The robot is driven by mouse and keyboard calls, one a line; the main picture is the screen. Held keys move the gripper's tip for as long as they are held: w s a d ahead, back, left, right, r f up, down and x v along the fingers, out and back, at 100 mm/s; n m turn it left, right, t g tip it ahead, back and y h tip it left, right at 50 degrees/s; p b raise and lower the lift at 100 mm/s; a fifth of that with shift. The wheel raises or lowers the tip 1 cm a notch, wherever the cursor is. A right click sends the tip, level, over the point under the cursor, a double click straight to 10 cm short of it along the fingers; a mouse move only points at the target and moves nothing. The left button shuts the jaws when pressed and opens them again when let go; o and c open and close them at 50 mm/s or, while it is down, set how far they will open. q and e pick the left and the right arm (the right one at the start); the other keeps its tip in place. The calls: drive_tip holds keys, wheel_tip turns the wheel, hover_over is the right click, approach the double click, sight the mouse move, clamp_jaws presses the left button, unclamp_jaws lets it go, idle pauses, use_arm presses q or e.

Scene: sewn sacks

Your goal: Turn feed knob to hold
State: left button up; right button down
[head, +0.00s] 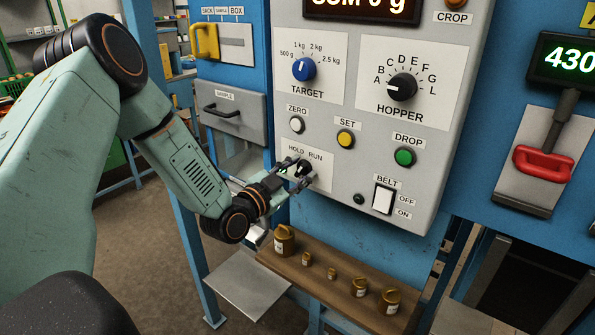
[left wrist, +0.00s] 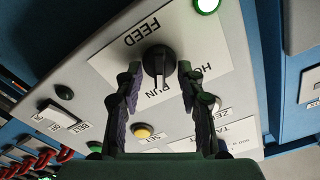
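The black feed knob (head: 304,168) sits on the HOLD/RUN plate at the lower left of the grey panel, partly hidden by my left gripper (head: 294,166). In the left wrist view the knob (left wrist: 158,61) shows clearly, with the labels upside down. Its pointer seems to aim toward RUN. My left gripper (left wrist: 158,72) is open there, one finger on each side of the knob with gaps between. Whether the fingertips reach past the knob's face is hard to tell. My right gripper is not in view.
Near the knob are the white ZERO button (head: 297,125), yellow SET button (head: 345,139), green DROP button (head: 404,157) and BELT switch (head: 383,199). A wooden shelf (head: 320,283) with several brass weights is below. A drawer handle (head: 222,112) is to the left.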

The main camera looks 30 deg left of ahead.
use_arm(q)
drive_tip(key=shift+w, duration=0.1)
drive_tip(key=shift+c, duration=1.4)
drive_tip(key=c, duration=0.4)
drive_tip(key=shift+o, duration=0.2)
drive_tip(key=shift+n, duration=0.3)
drive_tip(key=n+b, duration=0.1)
drive_tip(key=n, duration=0.4)
drive_tip(key=shift+a, duration=0.2)
drive_tip(key=n+b, duration=0.2)
drive_tip(key=n, duration=0.4)
drive_tip(key=shift+a, duration=0.15)
drive_tip(key=shift+n, duration=0.3)
